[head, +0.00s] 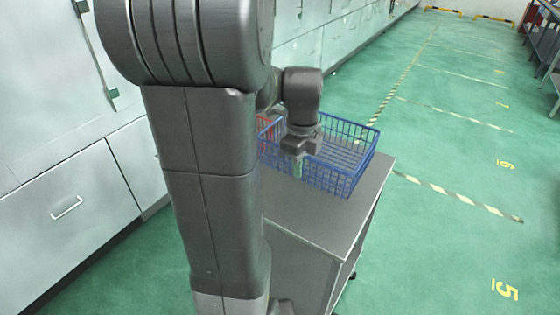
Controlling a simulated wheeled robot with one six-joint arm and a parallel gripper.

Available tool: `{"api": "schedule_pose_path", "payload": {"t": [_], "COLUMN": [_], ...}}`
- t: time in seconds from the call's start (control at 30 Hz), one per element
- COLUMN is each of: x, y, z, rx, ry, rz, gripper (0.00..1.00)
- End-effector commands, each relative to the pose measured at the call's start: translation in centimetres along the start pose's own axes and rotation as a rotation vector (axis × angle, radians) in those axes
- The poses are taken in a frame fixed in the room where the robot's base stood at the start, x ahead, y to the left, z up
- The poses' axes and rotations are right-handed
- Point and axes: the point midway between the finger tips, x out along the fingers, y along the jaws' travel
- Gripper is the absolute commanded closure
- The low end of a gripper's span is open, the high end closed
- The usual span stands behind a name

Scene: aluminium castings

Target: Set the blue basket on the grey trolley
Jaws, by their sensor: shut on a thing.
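The blue wire basket (345,182) is at the far end of the grey trolley (305,213), over its top. It looks level. I cannot tell for sure whether its bottom touches the trolley top. My gripper (297,168) points down at the basket's near side and is shut on its rim. My arm hides the left part of the basket and the left part of the trolley.
Something red (267,137) shows at the basket's left, partly hidden by my arm. Grey cabinets (70,195) line the left side. The near part of the trolley top is bare. Green floor (440,240) with striped tape lies open to the right.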

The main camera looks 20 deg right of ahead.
Motion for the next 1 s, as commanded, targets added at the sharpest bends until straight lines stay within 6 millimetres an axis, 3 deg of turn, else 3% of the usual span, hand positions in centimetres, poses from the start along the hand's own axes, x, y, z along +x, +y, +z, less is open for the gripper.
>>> {"api": "schedule_pose_path", "payload": {"t": [0.2,0.6,1.0], "x": [4.0,8.5,9.1], "y": [0.1,0.0,0.0], "z": [0.0,0.0,0.0], "rx": [-0.001,-0.001,-0.001], "ry": [0.002,0.001,0.0], "rz": [0.003,0.002,0.0], "gripper": [1.0,1.0,1.0]}}
